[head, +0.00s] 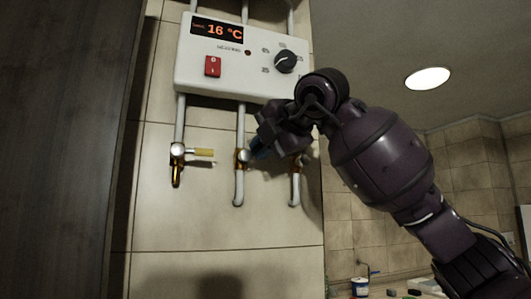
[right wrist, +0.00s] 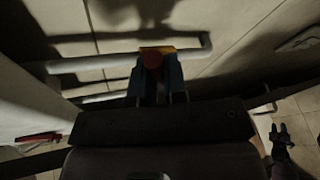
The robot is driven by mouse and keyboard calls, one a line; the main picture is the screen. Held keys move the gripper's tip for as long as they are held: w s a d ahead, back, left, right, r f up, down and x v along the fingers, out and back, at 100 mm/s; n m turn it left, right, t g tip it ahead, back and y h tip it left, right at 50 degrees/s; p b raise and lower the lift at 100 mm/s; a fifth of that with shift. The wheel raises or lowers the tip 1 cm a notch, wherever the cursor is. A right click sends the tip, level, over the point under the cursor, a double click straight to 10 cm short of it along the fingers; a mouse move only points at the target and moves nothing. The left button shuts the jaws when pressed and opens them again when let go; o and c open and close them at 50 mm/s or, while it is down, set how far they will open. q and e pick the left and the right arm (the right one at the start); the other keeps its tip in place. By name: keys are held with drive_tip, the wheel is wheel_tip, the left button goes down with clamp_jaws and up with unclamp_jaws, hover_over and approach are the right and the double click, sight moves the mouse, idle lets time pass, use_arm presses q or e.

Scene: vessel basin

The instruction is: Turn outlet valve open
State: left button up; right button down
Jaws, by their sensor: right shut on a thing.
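Below the white water heater (head: 235,55), the middle pipe carries a brass valve (head: 243,157) with a pale round cap. My right gripper (head: 259,147) reaches in from the right beside this valve. In the right wrist view, its blue fingers (right wrist: 156,82) are shut on a valve handle with a red round end (right wrist: 152,61), with a little yellow behind it. The gripper hides most of the handle, so its exact angle cannot be told.
A right-hand pipe valve (head: 296,165) is partly behind my right gripper and arm. The heater has a lit 16 °C display (head: 217,31), a red switch (head: 213,66) and a black dial (head: 285,61). A dark panel (head: 55,150) stands at the left. The tiled wall below the pipes is clear.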

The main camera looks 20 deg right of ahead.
drive_tip(key=shift+a+r+n+h, duration=0.15)
drive_tip(key=shift+a+n+h, duration=0.45)
drive_tip(key=shift+n+h, duration=0.65)
drive_tip(key=shift+a+r+n+h, duration=0.2)
drive_tip(key=shift+a+n+h, duration=0.55)
drive_tip(key=shift+n, duration=0.8)
drive_tip(key=shift+a+r+n+h, duration=0.15)
drive_tip(key=shift+a+n+h, duration=0.3)
drive_tip(key=shift+n+h, duration=0.85)
drive_tip(key=c, duration=1.3)
unclamp_jaws()
drive_tip(key=shift+o, duration=0.6)
drive_tip(key=shift+r, duration=0.15)
drive_tip(key=b+v, duration=0.2)
drive_tip(key=v, duration=0.8)
drive_tip(key=shift+s+r, duration=0.25)
drive_tip(key=shift+a, duration=0.1)
